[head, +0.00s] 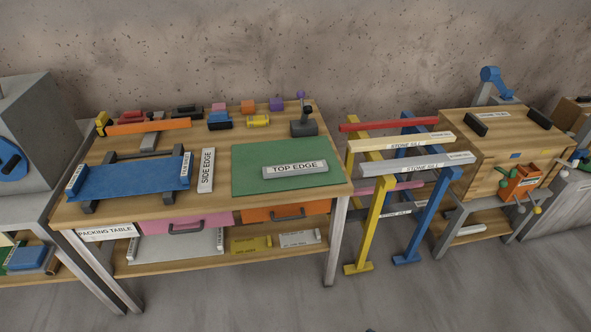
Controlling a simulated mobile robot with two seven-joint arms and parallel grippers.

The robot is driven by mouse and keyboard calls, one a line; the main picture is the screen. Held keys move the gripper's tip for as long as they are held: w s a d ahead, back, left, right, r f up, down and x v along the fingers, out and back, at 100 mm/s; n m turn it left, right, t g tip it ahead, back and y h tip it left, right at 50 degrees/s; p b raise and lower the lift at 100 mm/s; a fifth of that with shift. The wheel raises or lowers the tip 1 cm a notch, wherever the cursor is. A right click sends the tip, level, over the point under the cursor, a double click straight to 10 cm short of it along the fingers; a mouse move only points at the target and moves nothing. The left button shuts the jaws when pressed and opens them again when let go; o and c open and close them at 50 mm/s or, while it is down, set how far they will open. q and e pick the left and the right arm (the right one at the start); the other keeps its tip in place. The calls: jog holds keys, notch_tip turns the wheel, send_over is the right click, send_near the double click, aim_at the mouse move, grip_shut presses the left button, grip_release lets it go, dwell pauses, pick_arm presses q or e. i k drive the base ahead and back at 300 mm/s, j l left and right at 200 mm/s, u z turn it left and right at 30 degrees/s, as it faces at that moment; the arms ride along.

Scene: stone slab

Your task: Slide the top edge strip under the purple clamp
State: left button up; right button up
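The top edge strip (295,174), a light grey bar labelled TOP EDGE, lies flat on the right part of the green mat (252,158) on the packing table. A dark clamp-like block (304,128) with an upright lever and a purple knob (301,94) stands at the table's back right corner, behind the mat. The strip lies in front of the clamp and apart from it. What is beneath the clamp's lever is too small to tell. Neither of my grippers is in view.
A side edge strip (206,170) lies left of the mat, beside a blue piece (130,178) on dark supports. A purple block (277,103) and other small coloured pieces line the back. Racked stone sills (408,142) stand to the right. Most of the mat is bare.

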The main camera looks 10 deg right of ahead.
aim_at(287, 170)
jog(key=i+j+z, duration=0.15)
jog(key=i+j, duration=1.25)
